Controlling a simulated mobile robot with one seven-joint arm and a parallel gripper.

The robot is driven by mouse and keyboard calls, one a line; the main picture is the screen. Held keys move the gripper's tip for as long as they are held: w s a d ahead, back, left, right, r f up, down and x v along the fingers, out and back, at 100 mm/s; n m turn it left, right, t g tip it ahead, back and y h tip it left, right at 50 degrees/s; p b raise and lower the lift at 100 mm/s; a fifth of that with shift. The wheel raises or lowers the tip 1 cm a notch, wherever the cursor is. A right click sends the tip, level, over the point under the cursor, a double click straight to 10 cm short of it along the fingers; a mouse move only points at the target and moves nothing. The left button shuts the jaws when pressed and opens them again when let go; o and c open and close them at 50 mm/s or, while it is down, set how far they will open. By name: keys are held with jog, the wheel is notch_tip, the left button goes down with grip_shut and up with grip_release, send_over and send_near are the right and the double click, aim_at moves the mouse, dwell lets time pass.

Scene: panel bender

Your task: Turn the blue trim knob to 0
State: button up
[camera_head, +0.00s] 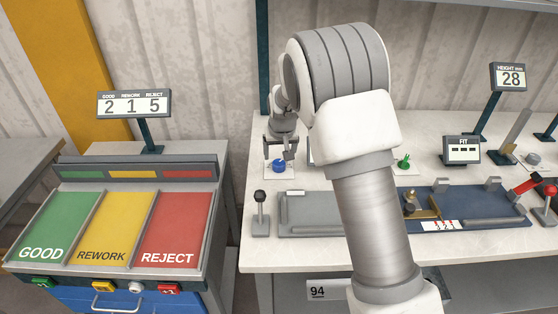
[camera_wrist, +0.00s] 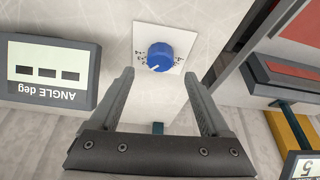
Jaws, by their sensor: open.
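The blue trim knob (camera_head: 279,165) sits on a white scale plate at the back left of the white bench. In the wrist view the knob (camera_wrist: 160,57) shows whole on its plate (camera_wrist: 181,38), with small numbers around it that are partly hidden and too small to read surely. My gripper (camera_head: 280,150) is above the knob in the head view. In the wrist view my gripper (camera_wrist: 158,85) is open and empty, its two fingers apart, with the knob beyond the fingertips and between their lines. I see no contact with the knob.
An angle display (camera_wrist: 52,72) showing dashes stands beside the knob plate. A black-knobbed lever (camera_head: 260,205) and a grey bed (camera_head: 310,213) lie in front. The GOOD, REWORK and REJECT bins (camera_head: 148,192) stand left. My arm hides the bench's middle.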

aim_at(279, 162)
jog(key=shift+x, duration=2.5)
grip_shut()
